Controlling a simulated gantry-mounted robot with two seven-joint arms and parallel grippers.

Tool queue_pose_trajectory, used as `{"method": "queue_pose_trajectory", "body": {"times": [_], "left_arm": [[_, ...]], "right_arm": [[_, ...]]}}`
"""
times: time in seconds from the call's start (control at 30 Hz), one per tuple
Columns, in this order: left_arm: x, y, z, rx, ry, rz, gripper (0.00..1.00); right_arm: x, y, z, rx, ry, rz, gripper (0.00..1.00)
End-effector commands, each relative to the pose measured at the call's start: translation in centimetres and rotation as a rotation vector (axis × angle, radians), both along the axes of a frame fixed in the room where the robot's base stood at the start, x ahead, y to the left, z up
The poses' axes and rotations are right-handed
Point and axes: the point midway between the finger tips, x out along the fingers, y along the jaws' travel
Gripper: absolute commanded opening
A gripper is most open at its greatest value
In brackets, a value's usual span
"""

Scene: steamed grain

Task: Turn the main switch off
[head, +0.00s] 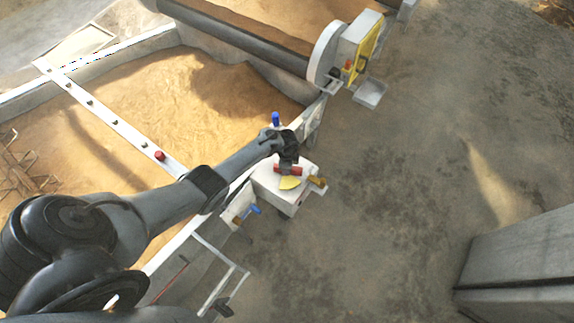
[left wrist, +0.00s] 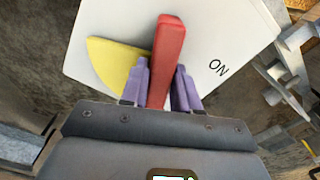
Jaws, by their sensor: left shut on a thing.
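The main switch is a red handle on a pale box. In the left wrist view the red handle (left wrist: 166,62) stands between the purple fingers of my left gripper (left wrist: 161,82), which is shut on it. The box face (left wrist: 215,50) carries a yellow plate (left wrist: 115,62) left of the handle and the word ON to its right. In the head view the red handle (head: 289,171) shows on the box (head: 268,183), with the yellow plate (head: 290,183) just below it. My left gripper (head: 288,160) is over the box, its fingertips mostly hidden. My right gripper is not in view.
A large bin of brown grain (head: 190,100) lies left of the box, crossed by a pale bar with a red knob (head: 160,155). A roller machine with a yellow panel (head: 368,48) stands at the top. Open floor (head: 420,150) lies right; a grey block (head: 520,260) stands lower right.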

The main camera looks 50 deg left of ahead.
Motion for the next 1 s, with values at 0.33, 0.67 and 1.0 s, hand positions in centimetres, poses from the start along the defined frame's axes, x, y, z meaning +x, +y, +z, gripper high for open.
{"method": "queue_pose_trajectory", "body": {"times": [0.33, 0.67, 1.0], "left_arm": [[-0.31, -0.04, -0.08, 0.001, 0.001, -0.283, 0.00], [-0.44, -0.16, -0.07, 0.001, 0.000, -0.427, 0.00], [-0.50, -0.20, -0.08, 0.000, 0.001, -0.459, 0.00]], "right_arm": [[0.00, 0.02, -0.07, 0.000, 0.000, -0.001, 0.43], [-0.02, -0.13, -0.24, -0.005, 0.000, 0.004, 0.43], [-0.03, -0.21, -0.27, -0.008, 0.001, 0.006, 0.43]]}}
